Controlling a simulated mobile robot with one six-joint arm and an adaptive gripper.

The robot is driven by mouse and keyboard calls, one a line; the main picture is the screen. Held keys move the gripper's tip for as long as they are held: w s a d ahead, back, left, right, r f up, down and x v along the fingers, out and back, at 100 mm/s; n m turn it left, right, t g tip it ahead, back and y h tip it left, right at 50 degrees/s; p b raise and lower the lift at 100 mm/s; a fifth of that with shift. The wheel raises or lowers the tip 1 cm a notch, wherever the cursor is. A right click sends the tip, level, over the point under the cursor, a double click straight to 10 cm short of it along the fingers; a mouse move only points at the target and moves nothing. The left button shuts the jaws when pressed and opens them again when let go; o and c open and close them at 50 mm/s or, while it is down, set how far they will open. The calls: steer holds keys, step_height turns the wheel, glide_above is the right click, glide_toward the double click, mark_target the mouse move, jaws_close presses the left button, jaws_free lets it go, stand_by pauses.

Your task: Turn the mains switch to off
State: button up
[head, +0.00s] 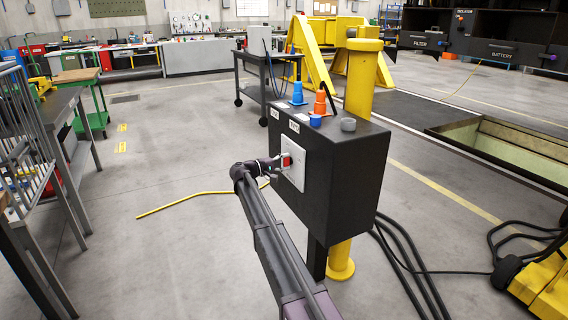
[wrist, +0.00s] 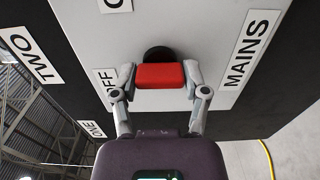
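The mains switch has a red handle (wrist: 160,76) in front of a dark round hub on a pale plate (head: 294,178). The plate is on the side of a black control box (head: 335,190). In the wrist view the MAINS label (wrist: 246,48) is right of the handle. The OFF label (wrist: 105,82) is just left, partly behind a finger, and a cut-off label (wrist: 115,4) starts with O. The handle lies crosswise, its long side pointing towards the OFF side. My gripper (wrist: 159,78) has a finger against each end of the red handle; it also shows at the box (head: 279,163).
Black cables (head: 408,265) lie right; a yellow cable (head: 190,206) lies left. Floor on the left is mostly clear.

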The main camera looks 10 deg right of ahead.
steer(key=o, duration=0.3)
steer(key=shift+d, duration=0.1)
steer(key=shift+a, duration=0.2)
steer(key=v, duration=1.2)
steer(key=shift+d, duration=0.15)
